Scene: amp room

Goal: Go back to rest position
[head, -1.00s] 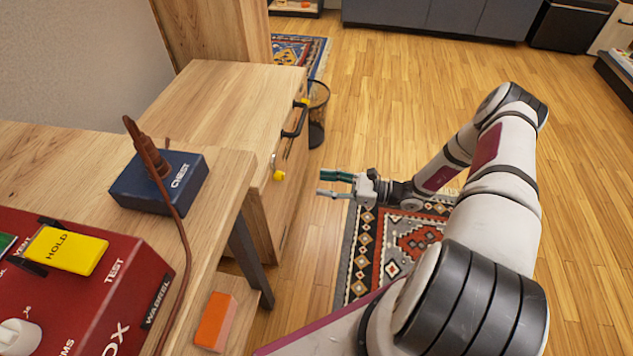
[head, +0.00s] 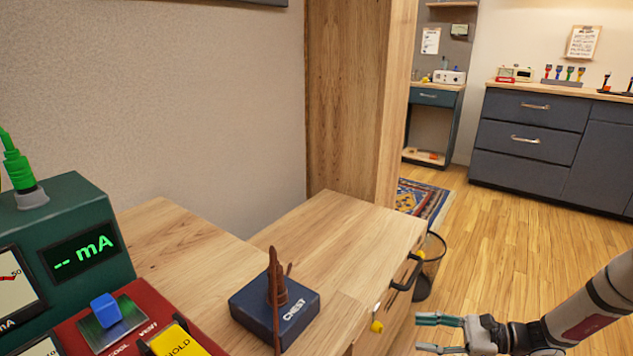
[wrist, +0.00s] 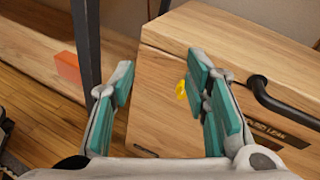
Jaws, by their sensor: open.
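My gripper (head: 441,334) is at the lower right of the head view, with teal finger pads. It is open and empty, in front of the wooden drawer unit. In the wrist view my gripper (wrist: 165,95) has its fingers spread apart, with the wooden drawer front (wrist: 160,75) and a yellow knob (wrist: 181,89) seen between them. The fingers hold nothing. The yellow knob also shows in the head view (head: 377,327), left of my gripper. I cannot tell the exact gap to the drawer front.
A black drawer handle (head: 406,272) sticks out near my gripper. A wire bin (head: 431,262) stands behind it. A dark table leg (wrist: 86,40) is close at left. Open floor (head: 500,240) lies to the right.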

